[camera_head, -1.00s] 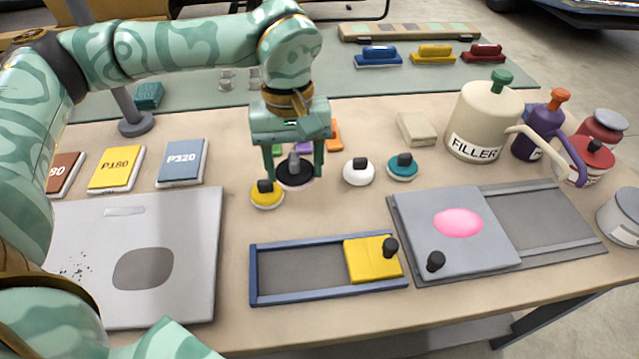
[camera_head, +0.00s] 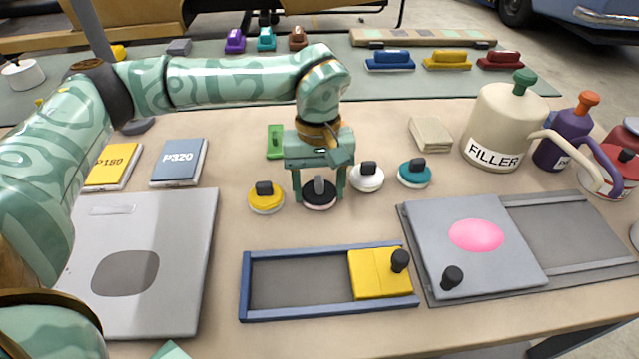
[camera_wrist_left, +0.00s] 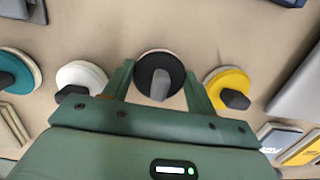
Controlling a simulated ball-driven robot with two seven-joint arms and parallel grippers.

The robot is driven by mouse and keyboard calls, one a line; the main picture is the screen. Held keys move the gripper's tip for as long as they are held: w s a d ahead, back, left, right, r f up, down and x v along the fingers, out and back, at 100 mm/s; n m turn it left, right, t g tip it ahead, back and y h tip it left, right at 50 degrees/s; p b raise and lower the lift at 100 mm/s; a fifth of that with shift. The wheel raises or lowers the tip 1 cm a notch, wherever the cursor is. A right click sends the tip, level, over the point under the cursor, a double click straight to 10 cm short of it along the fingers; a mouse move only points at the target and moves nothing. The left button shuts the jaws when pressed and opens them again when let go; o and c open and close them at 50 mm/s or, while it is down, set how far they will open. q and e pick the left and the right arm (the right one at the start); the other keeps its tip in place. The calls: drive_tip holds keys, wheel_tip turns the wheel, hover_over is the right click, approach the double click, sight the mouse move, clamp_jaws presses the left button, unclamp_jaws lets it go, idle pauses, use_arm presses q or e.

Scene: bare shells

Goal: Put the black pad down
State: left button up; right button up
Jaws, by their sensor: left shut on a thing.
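The black pad (camera_head: 319,199) is a round disc with a grey knob, between the yellow pad (camera_head: 265,203) and the white pad (camera_head: 366,182). My left gripper (camera_head: 319,190) is above it, fingers pointing down, shut on the black pad. The pad appears level and at or very near the tabletop; I cannot tell if it touches. In the left wrist view the black pad (camera_wrist_left: 150,62) shows between the two fingers, with clear gaps to the white and yellow pads. My right gripper is not in view.
A teal pad (camera_head: 414,177) stands right of the white one. In front lies a blue-framed tray (camera_head: 330,313) with a yellow block (camera_head: 372,275). A grey board (camera_head: 190,250) is at left; a filler jug (camera_head: 495,130) stands at right.

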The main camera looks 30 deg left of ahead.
sight(318, 174)
use_arm(q)
drive_tip(key=o, duration=0.9)
drive_tip(key=shift+f, duration=0.1)
drive_tip(key=shift+o, duration=0.2)
wheel_tip(318, 174, up, 12)
drive_tip(key=w+p, duration=0.1)
drive_tip(key=p, duration=0.3)
drive_tip(key=shift+a+p, duration=0.35)
drive_tip(key=shift+a, duration=0.1)
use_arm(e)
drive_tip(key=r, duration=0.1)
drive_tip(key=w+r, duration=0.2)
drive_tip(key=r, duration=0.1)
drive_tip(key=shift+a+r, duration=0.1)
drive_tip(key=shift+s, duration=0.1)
